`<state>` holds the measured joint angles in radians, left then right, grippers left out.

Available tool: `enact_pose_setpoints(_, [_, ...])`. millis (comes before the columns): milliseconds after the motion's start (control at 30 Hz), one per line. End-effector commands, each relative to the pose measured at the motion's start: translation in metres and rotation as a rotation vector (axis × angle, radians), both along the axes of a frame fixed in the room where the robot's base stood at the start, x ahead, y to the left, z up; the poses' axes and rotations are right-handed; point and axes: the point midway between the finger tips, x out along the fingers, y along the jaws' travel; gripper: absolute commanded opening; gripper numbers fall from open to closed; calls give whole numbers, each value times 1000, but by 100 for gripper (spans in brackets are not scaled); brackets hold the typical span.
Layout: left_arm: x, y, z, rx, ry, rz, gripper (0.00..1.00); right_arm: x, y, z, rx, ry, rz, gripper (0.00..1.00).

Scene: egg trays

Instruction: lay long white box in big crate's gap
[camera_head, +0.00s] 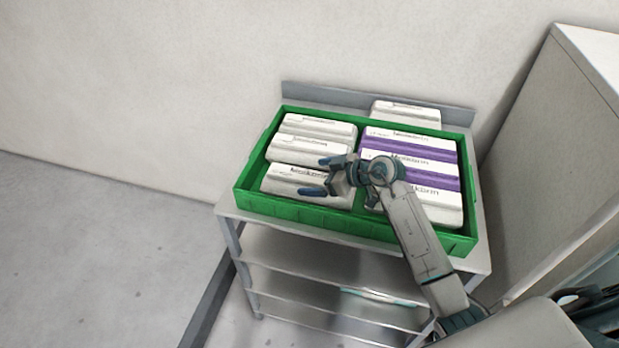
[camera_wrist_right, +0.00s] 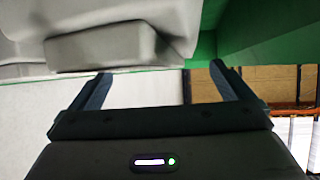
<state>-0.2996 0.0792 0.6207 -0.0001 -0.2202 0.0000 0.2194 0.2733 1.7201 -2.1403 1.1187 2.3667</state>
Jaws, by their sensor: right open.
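The green crate (camera_head: 300,213) stands on a metal shelf unit. On its left lie several white egg boxes, the front one (camera_head: 285,183) nearest my gripper. On its right are purple-and-white boxes (camera_head: 400,165) and a white box (camera_head: 440,207) at the front. Another white box (camera_head: 405,113) lies behind the crate, partly hidden by it. My right gripper (camera_head: 320,176) is open over the front-left box, its fingers (camera_wrist_right: 162,85) apart with nothing gripped. In the right wrist view a pale box (camera_wrist_right: 110,42) is beyond the fingertips, beside the green wall (camera_wrist_right: 265,28). My left gripper is not seen.
The shelf unit's top (camera_head: 478,243) shows a narrow bare strip around the crate, with lower shelves (camera_head: 300,283) beneath. A tall pale cabinet (camera_head: 560,150) stands close on the right. A wall is behind; open floor (camera_head: 100,260) lies left.

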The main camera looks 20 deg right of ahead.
Motion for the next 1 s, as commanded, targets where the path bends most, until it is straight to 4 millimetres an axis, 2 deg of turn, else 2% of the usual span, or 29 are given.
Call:
enact_pose_setpoints(200, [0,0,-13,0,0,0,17,-28,-29,18,-7,-2,-1,100])
enact_pose_setpoints(400, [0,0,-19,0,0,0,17,-45,-46,32,-5,-1,-1,100])
enact_pose_setpoints(633, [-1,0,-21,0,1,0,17,-53,-53,40,-2,0,0,100])
enact_pose_setpoints(1000, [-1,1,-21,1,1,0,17,-54,-53,42,2,-2,1,100])
